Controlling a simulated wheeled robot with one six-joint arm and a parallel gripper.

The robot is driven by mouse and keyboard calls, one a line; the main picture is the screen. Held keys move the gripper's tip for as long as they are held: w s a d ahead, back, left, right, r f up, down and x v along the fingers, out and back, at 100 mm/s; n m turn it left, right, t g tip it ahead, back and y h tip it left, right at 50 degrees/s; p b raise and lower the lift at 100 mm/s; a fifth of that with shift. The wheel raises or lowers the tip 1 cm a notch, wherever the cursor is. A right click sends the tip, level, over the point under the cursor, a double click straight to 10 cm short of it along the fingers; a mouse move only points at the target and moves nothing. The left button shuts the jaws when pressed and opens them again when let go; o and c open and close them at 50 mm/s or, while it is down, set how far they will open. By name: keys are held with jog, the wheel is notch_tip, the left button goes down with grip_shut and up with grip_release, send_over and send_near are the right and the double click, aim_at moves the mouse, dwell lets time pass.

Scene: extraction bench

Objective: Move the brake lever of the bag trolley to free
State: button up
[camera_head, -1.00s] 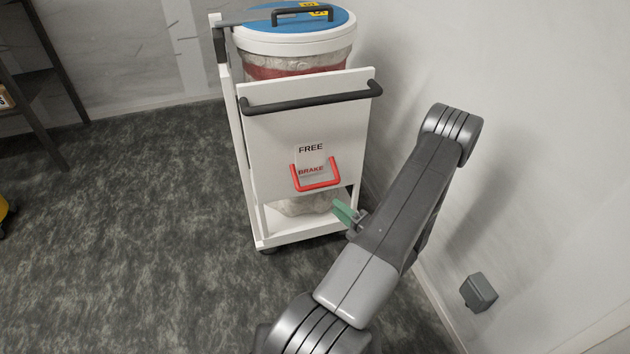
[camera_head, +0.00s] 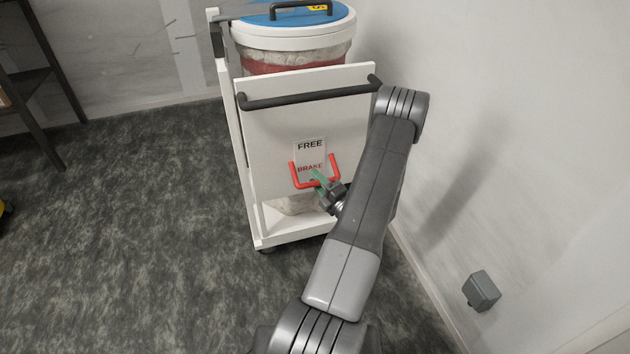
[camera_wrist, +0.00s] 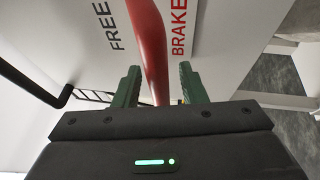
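The bag trolley (camera_head: 270,135) is white, with a front panel carrying a label marked FREE above and BRAKE below. The red U-shaped brake lever (camera_head: 334,168) hangs at the BRAKE word in the head view. In the wrist view a red bar of the lever (camera_wrist: 148,42) runs between the words, beside BRAKE, and down toward the space between my fingers. My gripper (camera_head: 318,177) is at the lever's lower bar. In the wrist view its green fingers (camera_wrist: 160,88) stand apart on either side of the red bar. Whether they touch it cannot be told.
A black push handle (camera_head: 305,97) crosses the trolley panel above the label. A blue-lidded bin (camera_head: 290,40) sits in the trolley. A wall with a grey box (camera_head: 481,291) is close on the right. Dark floor on the left is open, with a shelf (camera_head: 30,85) beyond.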

jog(key=shift+w+a+r, duration=0.1)
jog(key=shift+w+a, duration=0.25)
jog(key=shift+w, duration=0.1)
grip_shut()
